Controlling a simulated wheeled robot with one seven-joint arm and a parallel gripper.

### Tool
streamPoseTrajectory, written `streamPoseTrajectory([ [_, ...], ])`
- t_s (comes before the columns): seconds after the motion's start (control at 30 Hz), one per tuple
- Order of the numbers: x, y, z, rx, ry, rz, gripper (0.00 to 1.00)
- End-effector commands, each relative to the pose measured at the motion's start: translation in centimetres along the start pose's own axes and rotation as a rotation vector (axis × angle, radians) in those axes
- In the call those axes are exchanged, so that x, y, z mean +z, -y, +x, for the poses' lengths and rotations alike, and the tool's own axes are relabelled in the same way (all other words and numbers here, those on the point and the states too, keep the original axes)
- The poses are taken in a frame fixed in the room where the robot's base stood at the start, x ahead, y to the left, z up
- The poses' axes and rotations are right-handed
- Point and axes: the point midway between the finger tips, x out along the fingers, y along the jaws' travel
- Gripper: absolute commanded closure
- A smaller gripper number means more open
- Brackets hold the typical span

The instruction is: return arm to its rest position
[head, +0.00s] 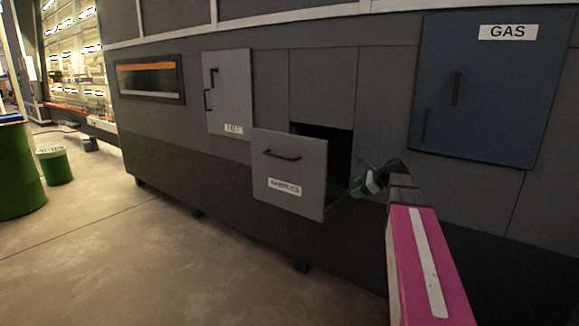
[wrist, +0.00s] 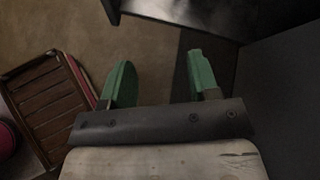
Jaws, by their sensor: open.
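My gripper (head: 371,182) is in front of the machine, just right of the pulled-out grey drawer (head: 290,172). In the wrist view its two green fingers (wrist: 160,85) are spread apart with bare floor between them, so it is open and empty. The magenta-topped part of my arm (head: 425,265) reaches up from the lower right. The drawer has a dark handle and a white label, and a dark opening shows behind its front. In the wrist view a dark panel with a light edge lies close beyond the fingers; I cannot tell whether they touch it.
A blue GAS door (head: 480,88) is at the upper right, and a grey door panel (head: 228,95) stands left of the drawer. A green barrel (head: 18,170) and a green bucket (head: 54,166) stand at the far left. The floor (head: 170,260) in front is clear.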

Motion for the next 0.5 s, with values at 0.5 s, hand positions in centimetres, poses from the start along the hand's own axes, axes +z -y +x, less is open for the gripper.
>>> streamPoseTrajectory([
  [0.5, -9.8, -22.9, 10.7, 0.558, -0.333, -1.063, 0.45],
])
